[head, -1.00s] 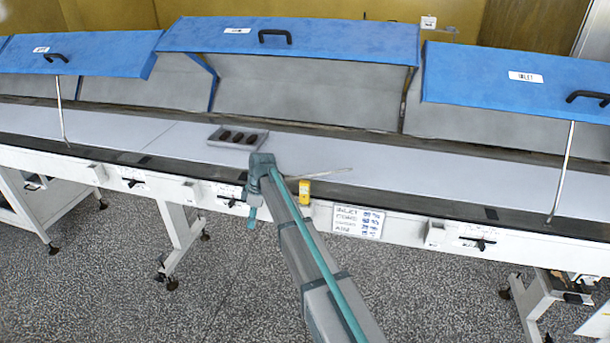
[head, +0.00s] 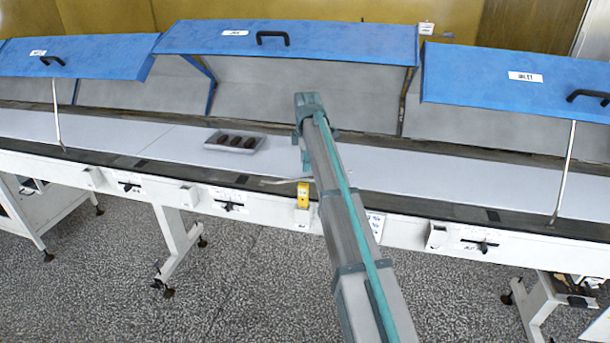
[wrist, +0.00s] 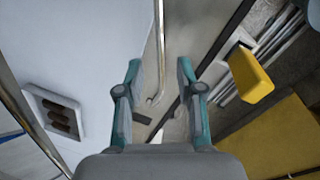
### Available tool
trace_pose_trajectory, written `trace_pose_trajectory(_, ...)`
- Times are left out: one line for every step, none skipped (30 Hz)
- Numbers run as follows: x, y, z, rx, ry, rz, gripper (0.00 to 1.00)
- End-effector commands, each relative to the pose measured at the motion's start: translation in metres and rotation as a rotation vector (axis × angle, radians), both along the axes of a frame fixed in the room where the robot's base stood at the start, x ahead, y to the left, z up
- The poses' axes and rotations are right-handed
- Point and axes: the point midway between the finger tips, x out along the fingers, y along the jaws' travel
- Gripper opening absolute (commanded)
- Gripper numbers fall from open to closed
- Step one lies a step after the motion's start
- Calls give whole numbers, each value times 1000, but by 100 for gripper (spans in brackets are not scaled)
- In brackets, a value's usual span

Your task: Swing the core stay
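The core stay (head: 285,181) appears to be the thin pale metal rod lying low by the front edge of the belt under the middle blue hood (head: 330,42); my arm hides part of it. In the wrist view a thin metal rod with a bent end (wrist: 161,45) runs from the top edge down between the fingertips, beyond them. My gripper (wrist: 158,65) is open, with a wide gap between its fingers and nothing held. In the head view my gripper (head: 305,150) is above the belt, right of the tray, with its fingers mostly hidden. The middle hood is raised.
A grey tray (head: 212,144) with several dark pieces sits on the belt (head: 420,172) to the left. A yellow block (head: 303,196) is on the front rail. Raised blue hoods with upright stays (head: 59,115) (head: 564,170) flank the middle one.

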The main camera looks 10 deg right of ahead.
Motion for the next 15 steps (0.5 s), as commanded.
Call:
trace_pose_trajectory(0, 0, -8, 0, 3, 0, 37)
trace_pose_trajectory(1, 0, -14, 0, 3, 0, 37)
trace_pose_trajectory(3, 0, -20, 0, 2, 0, 37)
trace_pose_trajectory(4, 0, -25, 0, 2, 0, 37)
trace_pose_trajectory(4, 0, -30, 0, 3, -1, 37)
trace_pose_trajectory(5, 0, -36, 1, 3, -1, 37)
trace_pose_trajectory(6, 0, -40, 1, 2, -1, 37)
trace_pose_trajectory(7, 0, -44, 1, 1, -1, 37)
trace_pose_trajectory(8, 0, -49, 1, 2, -1, 37)
trace_pose_trajectory(8, 0, -52, 1, 2, -1, 37)
trace_pose_trajectory(9, 0, -55, 1, 2, -1, 37)
trace_pose_trajectory(9, 0, -58, 1, 1, -1, 37)
trace_pose_trajectory(10, 0, -60, 1, 0, -1, 37)
trace_pose_trajectory(10, 0, -61, 1, 0, -1, 37)
trace_pose_trajectory(10, 0, -63, 1, 0, -1, 37)
